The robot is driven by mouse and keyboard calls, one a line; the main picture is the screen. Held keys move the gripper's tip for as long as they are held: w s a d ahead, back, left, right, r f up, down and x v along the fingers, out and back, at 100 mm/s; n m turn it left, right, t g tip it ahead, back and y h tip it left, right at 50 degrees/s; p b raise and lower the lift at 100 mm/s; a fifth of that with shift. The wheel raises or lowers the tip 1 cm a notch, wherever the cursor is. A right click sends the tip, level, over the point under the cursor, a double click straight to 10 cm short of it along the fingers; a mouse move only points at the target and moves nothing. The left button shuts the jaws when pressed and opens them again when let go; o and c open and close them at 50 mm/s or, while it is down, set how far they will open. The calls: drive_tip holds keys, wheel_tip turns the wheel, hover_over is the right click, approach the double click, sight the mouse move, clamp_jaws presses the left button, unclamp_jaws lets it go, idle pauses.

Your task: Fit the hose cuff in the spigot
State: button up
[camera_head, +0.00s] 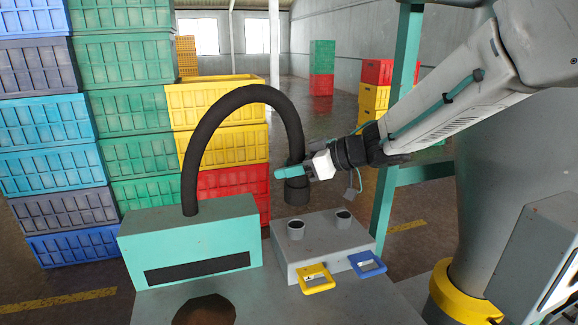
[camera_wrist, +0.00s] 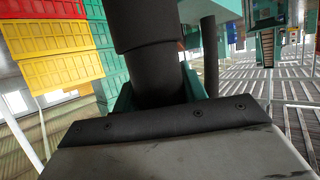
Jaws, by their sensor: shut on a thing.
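The black hose (camera_head: 240,95) arches up from a teal box (camera_head: 190,240) and comes down to a dark cuff (camera_head: 297,190). My gripper (camera_head: 294,172) is shut on the hose end just above the cuff. The cuff hangs roughly upright above a grey box (camera_head: 325,245) and does not touch it. Two round grey spigots stand on that box: the left one (camera_head: 296,230) behind a yellow tag and the right one (camera_head: 343,218) behind a blue tag. The cuff is above the left one. In the wrist view the dark cuff (camera_wrist: 148,25) fills the upper middle; no spigot is recognisable there.
The yellow tag (camera_head: 316,279) and blue tag (camera_head: 367,264) stick out from the grey box's front. A dark round opening (camera_head: 205,310) is in the grey top in front. Stacked crates (camera_head: 125,60) stand behind at left, and a teal post (camera_head: 388,190) at right.

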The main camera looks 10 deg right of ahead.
drive_tip(key=shift+a+f, duration=0.1)
drive_tip(key=shift+f, duration=2.7)
drive_tip(key=shift+f, duration=2.3)
drive_tip(key=o, duration=1.1)
drive_tip(key=shift+o, duration=0.2)
drive_tip(key=v, duration=0.8)
